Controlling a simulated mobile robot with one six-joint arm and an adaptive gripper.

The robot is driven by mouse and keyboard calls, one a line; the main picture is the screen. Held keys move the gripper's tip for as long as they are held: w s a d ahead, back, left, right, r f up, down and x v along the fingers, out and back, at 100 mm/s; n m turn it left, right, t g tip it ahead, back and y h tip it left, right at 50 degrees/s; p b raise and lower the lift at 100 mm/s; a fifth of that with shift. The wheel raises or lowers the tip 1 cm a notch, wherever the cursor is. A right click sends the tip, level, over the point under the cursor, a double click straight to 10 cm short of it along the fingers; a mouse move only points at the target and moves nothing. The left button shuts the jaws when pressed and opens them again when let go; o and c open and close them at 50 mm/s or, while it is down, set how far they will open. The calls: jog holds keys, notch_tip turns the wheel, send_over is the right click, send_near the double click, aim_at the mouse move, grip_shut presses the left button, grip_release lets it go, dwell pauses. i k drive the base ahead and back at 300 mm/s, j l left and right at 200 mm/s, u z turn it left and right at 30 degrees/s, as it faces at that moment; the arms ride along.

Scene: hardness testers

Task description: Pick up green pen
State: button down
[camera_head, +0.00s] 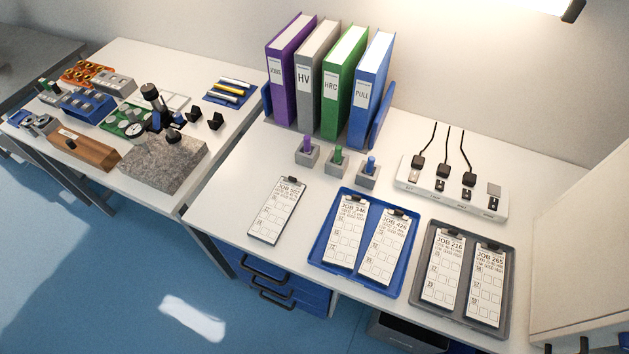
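The green pen (338,154) stands upright in a small grey block holder (335,166) on the white table. It is the middle one of three such holders. A purple pen (307,142) stands in the holder to its left, and a blue pen (371,164) in the holder to its right. Only the upper part of each pen shows; the lower ends are hidden in the blocks. My gripper is not in view.
Purple, grey, green and blue binders (337,85) stand behind the pens. In front lie a clipboard (277,212), a blue tray (317,247) and a grey tray (422,292) with job clipboards. A power strip (409,181) with cables is to the right.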

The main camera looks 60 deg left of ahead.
aim_at(338, 148)
jog(key=k+j+u, duration=0.15)
jog(key=u, duration=0.25)
jog(key=k+j+u, duration=0.15)
jog(key=u, duration=1.7)
